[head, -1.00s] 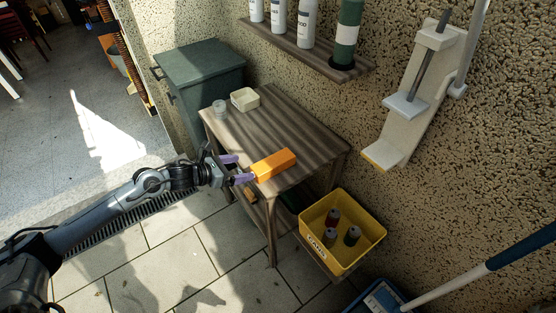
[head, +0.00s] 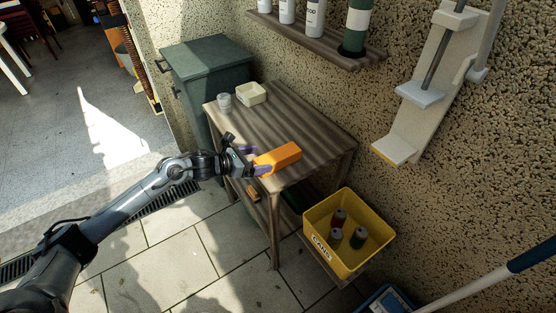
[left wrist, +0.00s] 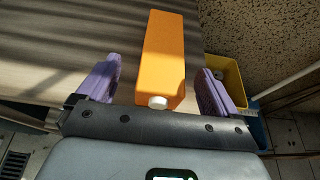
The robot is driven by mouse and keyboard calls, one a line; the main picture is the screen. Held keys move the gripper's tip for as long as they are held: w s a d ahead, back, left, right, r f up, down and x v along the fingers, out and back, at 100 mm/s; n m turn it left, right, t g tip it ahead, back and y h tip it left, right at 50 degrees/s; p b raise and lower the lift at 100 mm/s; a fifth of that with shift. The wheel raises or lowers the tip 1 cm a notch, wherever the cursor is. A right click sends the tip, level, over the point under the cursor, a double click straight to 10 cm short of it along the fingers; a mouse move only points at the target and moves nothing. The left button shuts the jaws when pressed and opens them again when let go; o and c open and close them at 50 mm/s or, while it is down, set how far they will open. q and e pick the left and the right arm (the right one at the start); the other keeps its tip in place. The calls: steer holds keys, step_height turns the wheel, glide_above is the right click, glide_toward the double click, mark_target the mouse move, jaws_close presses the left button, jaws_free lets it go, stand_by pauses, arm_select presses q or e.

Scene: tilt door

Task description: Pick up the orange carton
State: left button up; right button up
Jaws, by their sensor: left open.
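The orange carton (head: 278,158) lies on its side on the front right part of the wooden table (head: 285,112). In the left wrist view the carton (left wrist: 164,55) points away from me, with its whitish cap (left wrist: 158,102) toward my palm. My left gripper (head: 256,161) is open at the carton's near end. In the left wrist view its two purple fingers (left wrist: 158,85) stand on either side of the carton, with gaps visible on both sides. My right gripper is not in view.
A white bowl (head: 251,93) and a small clear cup (head: 224,101) stand at the table's back left. A yellow bin (head: 346,264) holding several cans stands low at the right. A wall shelf (head: 320,42) with bottles hangs above.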

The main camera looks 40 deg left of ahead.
mark_target(271, 157)
arm_select(q)
steer(key=shift+w+d+f, duration=0.2)
steer(key=shift+w+d, duration=0.1)
steer(key=shift+w, duration=0.2)
steer(key=shift+b+x, duration=0.6)
steer(key=shift+x, duration=1.5)
steer(key=shift+d+r, duration=0.1)
steer(key=shift+d, duration=0.05)
steer(key=c, duration=1)
steer(key=shift+c, duration=0.2)
